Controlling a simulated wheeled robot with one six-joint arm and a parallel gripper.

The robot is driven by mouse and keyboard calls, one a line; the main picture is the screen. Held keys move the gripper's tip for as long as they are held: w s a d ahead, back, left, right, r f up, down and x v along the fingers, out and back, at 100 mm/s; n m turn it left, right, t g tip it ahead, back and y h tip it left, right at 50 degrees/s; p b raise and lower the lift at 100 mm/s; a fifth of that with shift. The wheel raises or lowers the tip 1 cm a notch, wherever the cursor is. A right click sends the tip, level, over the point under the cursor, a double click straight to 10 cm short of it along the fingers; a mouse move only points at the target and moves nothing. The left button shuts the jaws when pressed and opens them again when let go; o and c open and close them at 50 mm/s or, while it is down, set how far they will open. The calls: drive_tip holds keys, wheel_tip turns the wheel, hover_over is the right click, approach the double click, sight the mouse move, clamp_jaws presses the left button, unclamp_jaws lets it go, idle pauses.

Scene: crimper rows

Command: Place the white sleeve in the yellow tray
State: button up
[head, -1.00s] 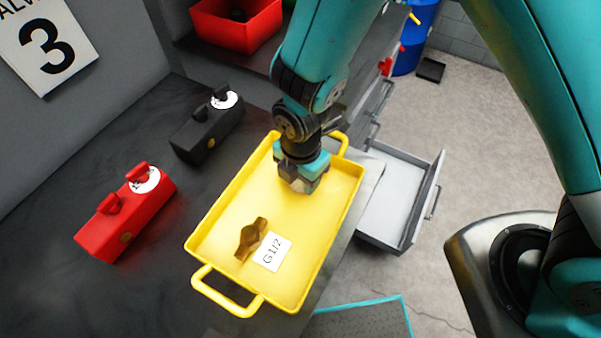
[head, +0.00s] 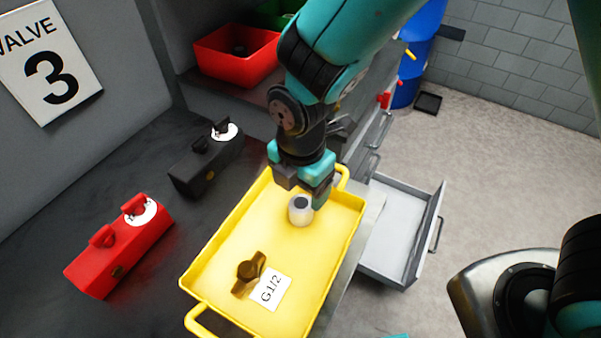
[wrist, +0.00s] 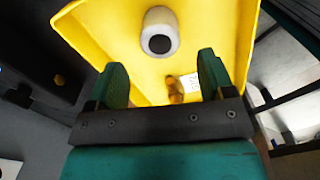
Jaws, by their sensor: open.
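The white sleeve (head: 301,210) stands upright in the far part of the yellow tray (head: 215,250), its dark bore facing up. In the wrist view the sleeve (wrist: 160,32) is beyond the fingertips, apart from them. My gripper (head: 312,190) is above the tray, just behind and above the sleeve. In the wrist view my gripper (wrist: 163,75) is open, with nothing between its two fingers.
A brass fitting (head: 248,273) and a G1/2 label (head: 270,289) lie in the tray's near part. A red crimper (head: 118,250) and a black crimper (head: 205,162) stand left of it. A red bin (head: 235,55) is behind; an open drawer (head: 400,225) is at right.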

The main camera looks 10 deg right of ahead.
sight(303, 203)
wheel_tip(303, 203, up, 4)
drive_tip(key=shift+r, duration=0.1)
drive_tip(key=s+d+r+m+y, duration=0.2)
drive_tip(key=s+d+r+m, duration=0.3)
drive_tip(key=r+m, duration=0.2)
drive_tip(key=s+d+r+m+y, duration=0.2)
drive_tip(key=s+d+r+m, duration=0.2)
drive_tip(key=m, duration=0.8)
drive_tip(key=shift+s+d+r+m, duration=0.35)
drive_tip(key=shift+s+r, duration=0.4)
drive_tip(key=shift+r, duration=0.6)
